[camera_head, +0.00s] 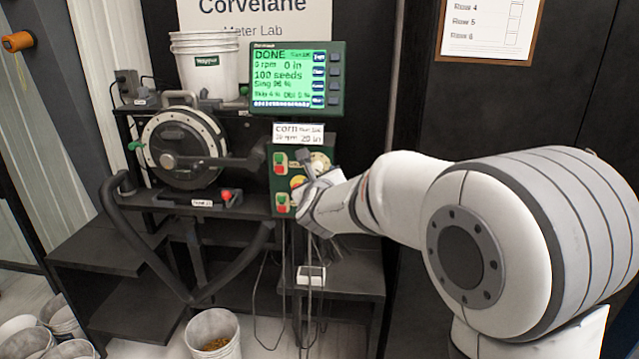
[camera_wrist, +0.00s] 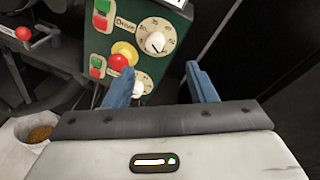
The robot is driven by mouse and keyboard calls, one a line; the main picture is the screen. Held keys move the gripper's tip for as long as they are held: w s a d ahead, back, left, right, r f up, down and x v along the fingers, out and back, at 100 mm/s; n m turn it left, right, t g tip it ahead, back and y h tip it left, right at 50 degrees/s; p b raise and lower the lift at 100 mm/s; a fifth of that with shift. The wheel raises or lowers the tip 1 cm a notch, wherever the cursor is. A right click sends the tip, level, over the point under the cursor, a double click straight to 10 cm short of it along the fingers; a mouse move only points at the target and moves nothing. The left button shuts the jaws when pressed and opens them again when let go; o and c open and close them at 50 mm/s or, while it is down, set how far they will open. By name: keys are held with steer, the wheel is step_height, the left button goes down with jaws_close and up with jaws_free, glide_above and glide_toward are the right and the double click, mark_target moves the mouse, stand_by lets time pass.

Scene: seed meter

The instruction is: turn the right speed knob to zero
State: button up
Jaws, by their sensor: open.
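The green control panel (camera_wrist: 105,40) carries two white knobs on round scales. The upper knob (camera_wrist: 155,42) shows clearly in the wrist view, with numbers around its dial and a label that looks like "Drum" on its left. The lower knob (camera_wrist: 138,88) is partly hidden by my left finger. In the head view my gripper (camera_head: 308,178) covers part of the panel. I cannot tell whether a finger touches it.
A red stop button on yellow (camera_wrist: 121,60) sits between the knobs; red and green buttons (camera_wrist: 100,14) line the panel's left. Above, the monitor (camera_head: 297,78) reads "DONE", 0 rpm. The seed meter (camera_head: 183,148) is left. A bucket (camera_head: 213,335) stands below.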

mark_target(316, 170)
steer(key=w+f+m+h, duration=0.1)
steer(key=w+m, duration=0.2)
steer(key=w+a+f+m+t+h, duration=0.1)
steer(key=w+m, duration=0.2)
steer(key=w, duration=0.1)
steer(key=w+a+f+m+t+h, duration=0.1)
steer(key=w+m, duration=0.2)
steer(key=shift+w, duration=0.35)
steer(key=shift+c, duration=0.5)
steer(key=c, duration=0.9)
steer(key=shift+o, duration=0.2)
